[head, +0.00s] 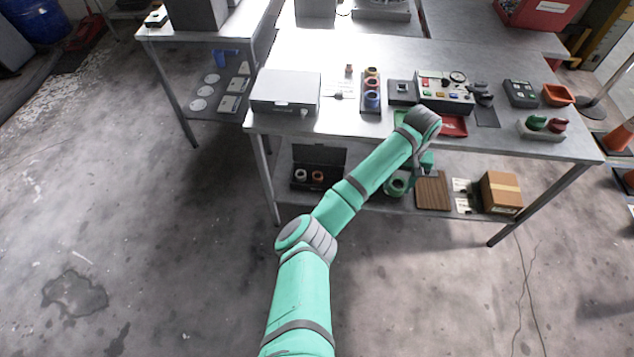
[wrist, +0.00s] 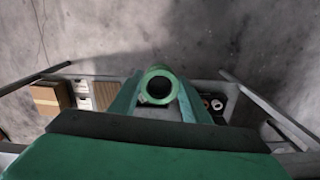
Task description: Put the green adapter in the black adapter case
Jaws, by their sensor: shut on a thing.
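The green adapter (wrist: 147,87) is a ring with a round hole, held between the fingers of my gripper (wrist: 160,98) in the wrist view. In the head view the adapter (head: 396,186) shows left of my gripper (head: 412,176), in front of the lower shelf. The black adapter case (head: 300,179) stands open on the left part of that shelf, its lid raised at the back. A whitish ring and an orange ring are inside it. The case also shows at the right in the wrist view (wrist: 232,109), partly hidden by my gripper.
A brown slatted board (head: 433,192), white cards and a cardboard box (head: 501,193) lie right of my gripper on the lower shelf. The steel tabletop (head: 345,127) above holds a grey case (head: 286,91), stacked rings (head: 371,90) and a control panel (head: 445,91). The floor in front is clear.

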